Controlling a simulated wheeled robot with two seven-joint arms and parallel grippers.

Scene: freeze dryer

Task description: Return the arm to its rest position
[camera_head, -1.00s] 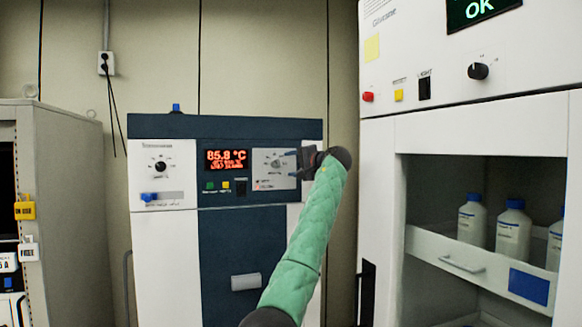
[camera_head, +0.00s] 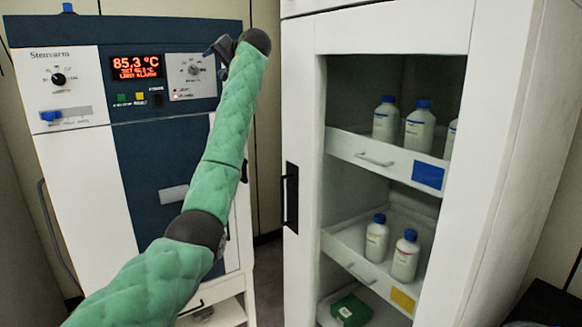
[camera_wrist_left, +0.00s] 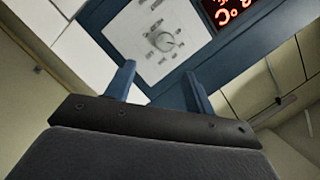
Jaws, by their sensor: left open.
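My left arm, in a green quilted sleeve, comes in from the lower left in the head view and reaches up in front of the oven. My left gripper (camera_head: 217,50) is at its far end, in front of the oven's control panel near the right dial (camera_head: 194,69). In the left wrist view the two blue fingers of the gripper (camera_wrist_left: 158,88) stand apart with nothing between them. The dial (camera_wrist_left: 163,41) shows beyond them, apart from the fingertips. My right gripper is in neither view.
The oven (camera_head: 75,150) has a lit red display (camera_head: 137,67) reading 85.3 °C. To the right stands a white cabinet (camera_head: 400,35) with open shelves. Bottles stand in its upper drawer (camera_head: 345,146) and lower drawer (camera_head: 340,250). A green box (camera_head: 351,310) lies at the bottom.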

